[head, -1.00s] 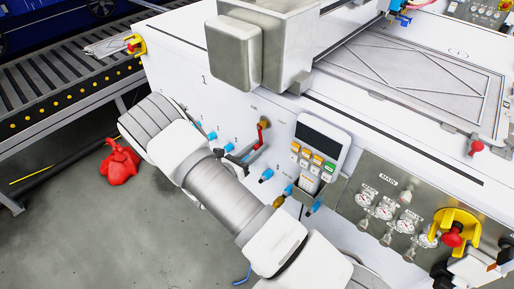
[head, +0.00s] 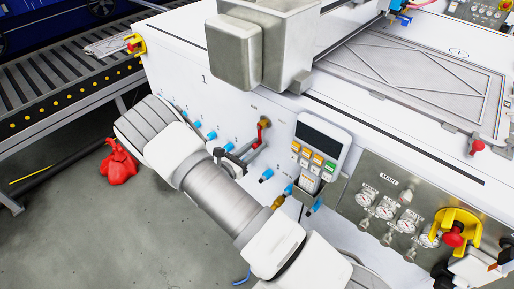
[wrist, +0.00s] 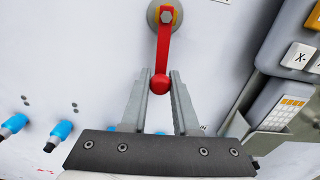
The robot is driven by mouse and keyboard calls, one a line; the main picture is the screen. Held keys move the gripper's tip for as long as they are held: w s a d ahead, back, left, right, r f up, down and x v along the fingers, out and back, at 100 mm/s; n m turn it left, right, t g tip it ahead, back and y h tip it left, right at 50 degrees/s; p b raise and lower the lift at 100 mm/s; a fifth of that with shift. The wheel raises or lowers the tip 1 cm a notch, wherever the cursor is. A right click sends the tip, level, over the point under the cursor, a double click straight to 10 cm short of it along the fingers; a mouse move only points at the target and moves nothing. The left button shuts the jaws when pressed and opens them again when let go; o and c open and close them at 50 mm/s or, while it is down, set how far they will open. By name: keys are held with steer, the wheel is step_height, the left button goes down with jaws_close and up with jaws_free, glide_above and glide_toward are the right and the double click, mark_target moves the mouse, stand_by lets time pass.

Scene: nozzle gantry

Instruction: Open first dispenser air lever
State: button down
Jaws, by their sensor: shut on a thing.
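The air lever is a red handle (head: 263,133) on a brass valve on the white machine side wall in the head view. In the wrist view the red lever (wrist: 163,55) hangs down from its round pivot, with a red ball at its lower end. My gripper (wrist: 160,80) has its two grey fingers on either side of the ball, shut on the lever's end. In the head view my gripper (head: 245,155) is partly hidden by my arm.
A grey keypad unit (head: 318,153) is just right of the lever. Blue fittings (head: 266,174) line the wall below and left. A gauge panel (head: 385,205) and a red stop button (head: 454,236) are further right. A metal box (head: 235,52) juts out above.

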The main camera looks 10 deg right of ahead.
steer(key=shift+w+a+m, duration=0.2)
steer(key=shift+m, duration=0.3)
steer(key=c, duration=0.7)
jaws_free()
steer(key=p+v, duration=0.3)
steer(key=v, duration=1.4)
steer(key=shift+s+a, duration=0.1)
steer(key=shift+a, duration=0.05)
steer(key=shift+r, duration=0.1)
